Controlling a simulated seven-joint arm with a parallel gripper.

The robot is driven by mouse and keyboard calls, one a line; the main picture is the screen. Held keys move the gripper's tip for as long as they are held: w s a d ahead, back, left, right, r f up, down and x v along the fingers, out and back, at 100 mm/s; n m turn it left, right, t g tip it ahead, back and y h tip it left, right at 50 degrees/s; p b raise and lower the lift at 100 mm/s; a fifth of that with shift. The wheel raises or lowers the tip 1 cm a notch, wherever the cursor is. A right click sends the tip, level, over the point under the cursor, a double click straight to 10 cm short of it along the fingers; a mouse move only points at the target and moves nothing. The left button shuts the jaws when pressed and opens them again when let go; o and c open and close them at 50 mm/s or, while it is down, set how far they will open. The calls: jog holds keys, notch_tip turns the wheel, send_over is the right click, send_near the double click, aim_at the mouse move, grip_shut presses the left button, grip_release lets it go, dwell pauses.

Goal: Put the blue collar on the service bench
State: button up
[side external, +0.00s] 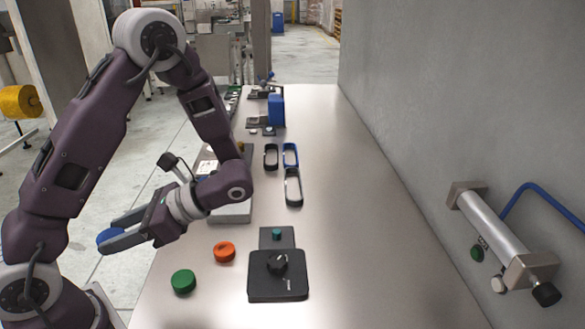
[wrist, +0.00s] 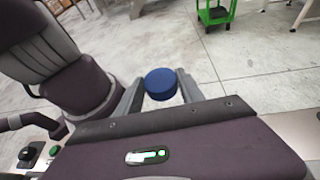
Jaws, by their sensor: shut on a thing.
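My gripper (side external: 110,230) is shut on the blue collar (side external: 108,238), a short round blue piece held between the two grey fingertips. In the wrist view the collar (wrist: 160,84) sits between the fingers, its flat round top showing. My gripper and the collar are off the left side of the long pale bench (side external: 340,250), out over the floor. The collar's lower part is partly hidden by a finger in the side view. I cannot tell for certain whether this long bench is the service bench.
A green round piece (side external: 183,281), an orange collar (side external: 224,252) and a black box with a knob (side external: 278,275) stand at the bench's near left. Several oblong frames (side external: 293,187) lie farther back. A wall with a metal cylinder (side external: 492,228) bounds the right. The bench's right half is clear.

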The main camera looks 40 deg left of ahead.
jog(key=w+a+r+m+t+y, duration=0.3)
jog(key=w+a+m+t+y, duration=0.1)
jog(key=w+a+m+t, duration=0.25)
notch_tip(320, 180, up, 4)
jog(key=m+t, duration=0.7)
send_over(195, 239)
jog(key=shift+n, duration=0.35)
notch_tip(195, 239, down, 22)
jog(key=shift+f, duration=0.2)
jog(key=o, duration=1.4)
jog(key=shift+f, duration=0.1)
jog(key=shift+c, duration=0.2)
